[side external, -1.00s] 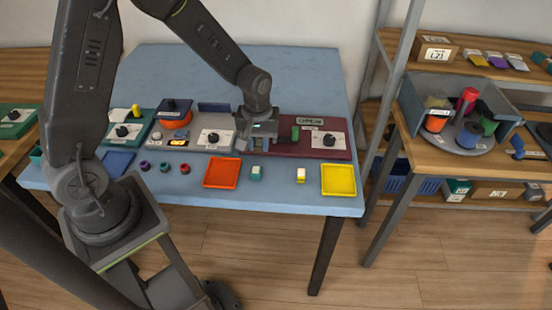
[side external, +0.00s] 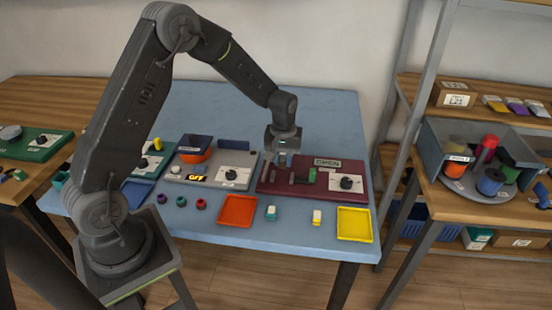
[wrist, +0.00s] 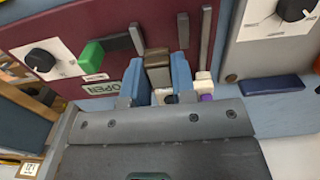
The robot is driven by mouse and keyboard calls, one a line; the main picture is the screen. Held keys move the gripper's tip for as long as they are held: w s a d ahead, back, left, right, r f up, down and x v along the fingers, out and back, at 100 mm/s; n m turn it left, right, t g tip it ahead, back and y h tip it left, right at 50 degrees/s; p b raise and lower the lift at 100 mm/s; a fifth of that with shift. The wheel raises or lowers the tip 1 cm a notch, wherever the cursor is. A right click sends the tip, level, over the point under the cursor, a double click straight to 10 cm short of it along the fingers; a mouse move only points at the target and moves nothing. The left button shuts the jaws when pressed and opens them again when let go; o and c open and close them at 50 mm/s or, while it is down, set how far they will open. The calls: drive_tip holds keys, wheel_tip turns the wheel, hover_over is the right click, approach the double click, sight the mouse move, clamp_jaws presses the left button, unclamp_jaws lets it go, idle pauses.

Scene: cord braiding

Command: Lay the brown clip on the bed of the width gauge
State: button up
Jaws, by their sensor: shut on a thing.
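The brown clip (wrist: 158,68) is between the two blue fingers of my gripper (wrist: 165,85) in the wrist view, and the gripper is shut on it. In the side view, my gripper (side external: 281,163) is over the back left part of a maroon panel (side external: 262,187), which appears to be the width gauge. The panel carries upright bars, a green block (side external: 312,176) and a white dial plate (side external: 347,184). In the wrist view, grey bars (wrist: 183,30) and the green block (wrist: 92,52) are close by. I cannot tell whether the clip touches the panel.
An orange tray (side external: 238,210), a yellow tray (side external: 355,224) and several small pieces line the table's front. The blue table behind the panels is mostly clear.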

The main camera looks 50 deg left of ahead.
sight(283, 180)
drive_tip(key=shift+f, duration=2.45)
drive_tip(key=shift+f, duration=0.25)
drive_tip(key=o, duration=0.8)
drive_tip(key=shift+r, duration=0.85)
drive_tip(key=shift+o, duration=0.8)
drive_tip(key=shift+r, duration=4.65)
